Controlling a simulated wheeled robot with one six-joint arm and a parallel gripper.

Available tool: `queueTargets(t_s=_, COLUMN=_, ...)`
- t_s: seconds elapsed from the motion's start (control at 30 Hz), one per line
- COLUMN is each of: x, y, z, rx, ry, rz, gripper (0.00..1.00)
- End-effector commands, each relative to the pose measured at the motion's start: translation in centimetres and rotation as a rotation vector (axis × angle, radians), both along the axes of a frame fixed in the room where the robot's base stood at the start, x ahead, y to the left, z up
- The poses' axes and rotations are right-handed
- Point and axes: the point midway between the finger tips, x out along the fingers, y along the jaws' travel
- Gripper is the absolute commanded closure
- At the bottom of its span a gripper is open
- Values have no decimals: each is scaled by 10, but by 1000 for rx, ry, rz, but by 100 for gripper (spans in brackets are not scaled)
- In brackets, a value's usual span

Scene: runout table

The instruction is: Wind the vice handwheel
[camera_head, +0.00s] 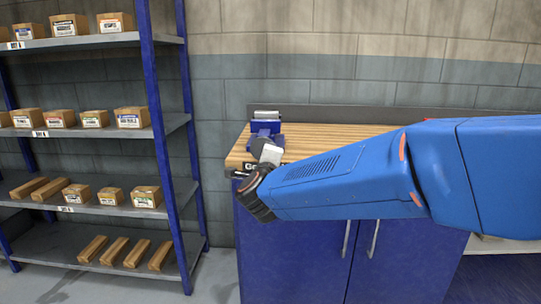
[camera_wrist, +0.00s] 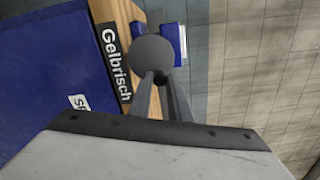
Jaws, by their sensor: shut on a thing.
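The blue vice (camera_head: 266,128) stands on the wooden top of the workbench (camera_head: 320,138), near its left end. In the wrist view parts of the vice's blue body (camera_wrist: 173,42) show behind the round grey handwheel (camera_wrist: 153,50). My gripper (camera_wrist: 160,78) reaches in from below, its two grey fingers close together and shut on the handwheel's lower edge. The exact contact is partly hidden behind the wheel. In the head view my gripper (camera_head: 263,158) is at the front of the vice, and the arm covers much of the bench front.
A shelf rack (camera_head: 150,90) with several boxes and wooden bars stands to the left. A block wall (camera_head: 340,50) is behind.

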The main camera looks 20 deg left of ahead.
Motion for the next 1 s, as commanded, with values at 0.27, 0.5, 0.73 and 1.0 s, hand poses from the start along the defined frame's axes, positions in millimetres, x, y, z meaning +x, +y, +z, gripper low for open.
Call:
queueTargets(t_s=0.27, x=0, y=0, z=0, rx=-15, ry=-3, rz=0, gripper=100)
queueTargets(t_s=0.5, x=-1, y=2, z=3, rx=-120, ry=-28, rz=0, gripper=100)
queueTargets(t_s=0.73, x=-1, y=5, z=7, rx=-283, ry=-67, rz=0, gripper=100)
queueTargets(t_s=1.0, x=-1, y=5, z=8, rx=-306, ry=-73, rz=1, gripper=100)
